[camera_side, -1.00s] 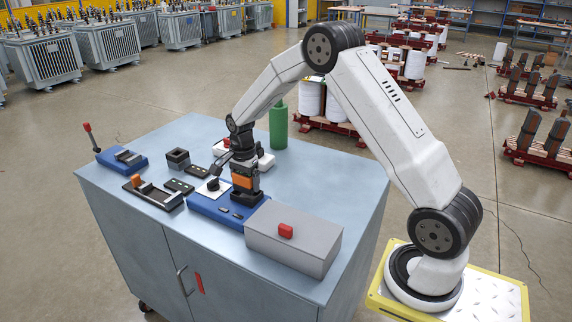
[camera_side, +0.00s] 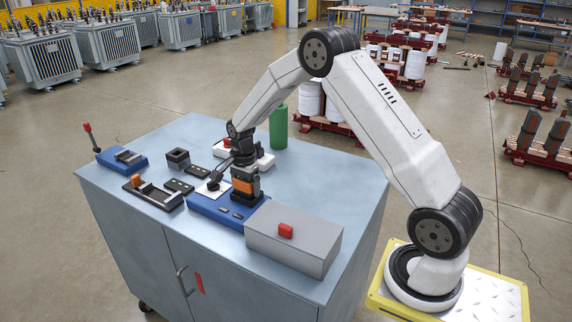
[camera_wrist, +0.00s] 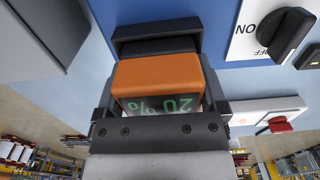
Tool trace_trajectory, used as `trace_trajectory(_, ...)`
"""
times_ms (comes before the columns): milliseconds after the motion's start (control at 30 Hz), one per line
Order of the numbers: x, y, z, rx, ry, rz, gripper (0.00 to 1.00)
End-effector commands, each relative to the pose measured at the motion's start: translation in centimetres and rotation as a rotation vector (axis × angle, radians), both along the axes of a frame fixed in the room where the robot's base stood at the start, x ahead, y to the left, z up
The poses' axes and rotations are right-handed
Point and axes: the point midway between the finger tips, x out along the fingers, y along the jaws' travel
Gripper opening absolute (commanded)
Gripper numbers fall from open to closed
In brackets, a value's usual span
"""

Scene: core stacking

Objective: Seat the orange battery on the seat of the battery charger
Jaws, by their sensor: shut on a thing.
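The orange battery (camera_wrist: 158,79) is between the fingers of my gripper (camera_wrist: 160,112) in the wrist view, and a display reading "20 %" shows on it. The battery (camera_side: 241,187) also shows in the side view, directly above the blue battery charger (camera_side: 216,208). My gripper (camera_side: 243,178) is shut on the battery from above. A black seat (camera_wrist: 157,38) on the charger lies right at the battery's far end in the wrist view. I cannot tell whether the battery is fully down in the seat, as its lower end is partly hidden.
A grey box with a red handle (camera_side: 290,240) stands right of the charger. A black knob (camera_side: 213,184) on a white plate is close on the left. Black blocks and trays (camera_side: 153,194) lie further left. A green bottle (camera_side: 278,127) stands behind.

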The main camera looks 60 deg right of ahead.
Motion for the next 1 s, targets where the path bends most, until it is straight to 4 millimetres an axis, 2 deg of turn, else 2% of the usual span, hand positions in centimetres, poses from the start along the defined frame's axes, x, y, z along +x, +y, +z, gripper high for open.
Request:
trace_trajectory(67, 0.1, 0.0, -0.1, 0.0, -0.002, 0.0, 0.04)
trace_trajectory(100, 0.1, 0.0, -0.1, 0.0, -0.002, 0.0, 0.94)
trace_trajectory(133, 0.1, 0.0, -0.1, -0.001, -0.002, 0.0, 1.0)
trace_trajectory(567, 0.0, 0.0, 0.4, 0.0, 0.0, 0.0, 1.0)
trace_trajectory(767, 0.1, 0.0, 2.3, -0.001, -0.004, 0.0, 1.0)
trace_trajectory(1000, 0.1, 0.0, 5.5, -0.002, -0.006, 0.0, 1.0)
